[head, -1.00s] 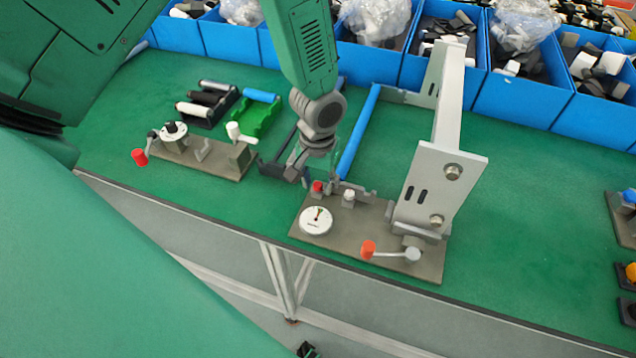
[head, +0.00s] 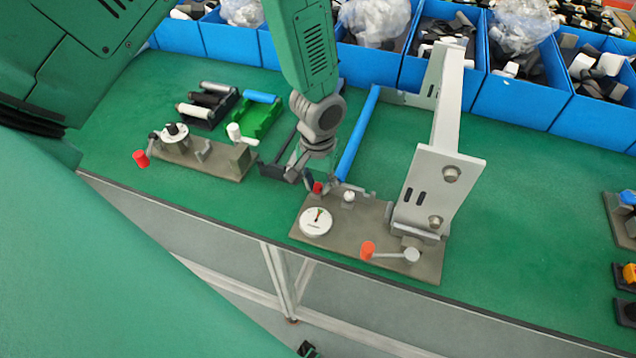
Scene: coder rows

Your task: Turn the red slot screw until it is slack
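The red slot screw (head: 317,188) stands at the back left of a brown base plate (head: 340,245), close to a white round dial (head: 316,222) with a small dark and red pointer. My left gripper (head: 306,180) reaches down from above, with its fingertips right by the red screw. They partly crowd it, and I cannot tell whether they touch it or are open or shut. A white knob (head: 348,197) stands to the right of the screw. My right gripper is not in view.
A grey upright bracket (head: 437,190) and a crank with an orange knob (head: 367,249) are on the same plate. Another fixture (head: 205,158) with a red-knobbed crank lies left. Blue bins (head: 520,95) line the back.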

